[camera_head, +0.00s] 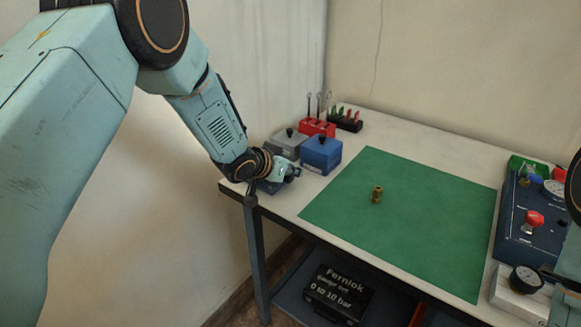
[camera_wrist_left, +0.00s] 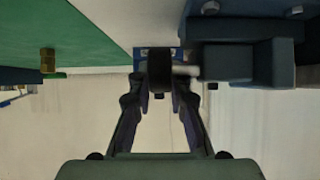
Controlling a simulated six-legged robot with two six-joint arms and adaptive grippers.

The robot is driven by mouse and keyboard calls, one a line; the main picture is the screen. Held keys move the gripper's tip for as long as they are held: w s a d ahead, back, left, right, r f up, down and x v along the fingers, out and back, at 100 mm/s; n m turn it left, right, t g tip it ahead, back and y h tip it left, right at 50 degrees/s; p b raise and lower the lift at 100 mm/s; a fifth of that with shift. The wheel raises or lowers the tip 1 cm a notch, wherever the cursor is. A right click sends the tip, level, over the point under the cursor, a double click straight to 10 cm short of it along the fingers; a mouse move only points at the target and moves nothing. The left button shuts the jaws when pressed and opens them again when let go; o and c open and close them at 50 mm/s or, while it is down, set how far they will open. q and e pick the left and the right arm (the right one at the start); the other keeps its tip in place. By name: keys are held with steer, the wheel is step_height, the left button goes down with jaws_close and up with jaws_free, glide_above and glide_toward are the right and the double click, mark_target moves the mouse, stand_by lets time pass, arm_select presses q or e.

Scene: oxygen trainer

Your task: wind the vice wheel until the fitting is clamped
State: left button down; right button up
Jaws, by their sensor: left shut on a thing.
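My left gripper (camera_head: 291,174) is at the table's near left corner, and its fingers (camera_wrist_left: 160,85) are closed on a dark part that I take for the vice wheel (camera_wrist_left: 160,62). A short pale shaft joins that part to the dark blue vice (camera_wrist_left: 228,62) in the left wrist view. In the head view the vice (camera_head: 270,187) is mostly hidden behind my gripper. The brass fitting (camera_head: 377,194) stands upright on the green mat, apart from the vice. It also shows in the left wrist view (camera_wrist_left: 47,60). My right gripper is not visible.
A blue box (camera_head: 321,154) and a grey box (camera_head: 287,141) stand close behind my left gripper. Behind them are a red rack (camera_head: 316,127) and a black rack (camera_head: 345,121). The green mat (camera_head: 420,225) is otherwise clear. A blue panel (camera_head: 527,215) and a gauge (camera_head: 526,279) stand right.

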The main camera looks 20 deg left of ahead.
arm_select(q)
steer(key=shift+d+f, duration=0.1)
steer(key=c, duration=1.5)
jaws_free()
steer(key=shift+s+r, duration=0.2)
steer(key=shift+r, duration=0.05)
steer(key=shift+v, duration=5.85)
steer(key=shift+f, duration=0.15)
